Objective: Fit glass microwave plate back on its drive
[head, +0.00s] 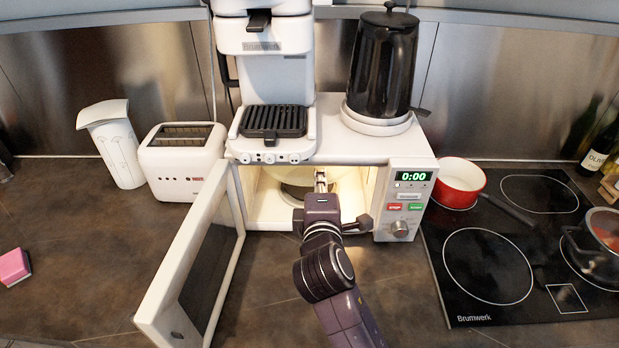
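The white microwave (378,145) stands on the counter with its door (190,270) swung wide open to the left. Its lit cavity (262,210) is open to the front. A pale, see-through edge in the cavity looks like the glass plate (345,184), and it seems raised and tilted; its outline is hard to make out. A dark round patch (291,191) shows on the cavity floor, partly hidden by my arm. My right gripper (320,180) reaches into the cavity at the plate; whether its fingers are closed on the plate is unclear. My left gripper is out of view.
A coffee machine (262,75) and a black kettle (383,65) stand on the microwave. A toaster (183,165) and a white jug (118,155) are to the left. A hob (500,260) with a red pot (459,183) is to the right. A pink sponge (14,267) lies far left.

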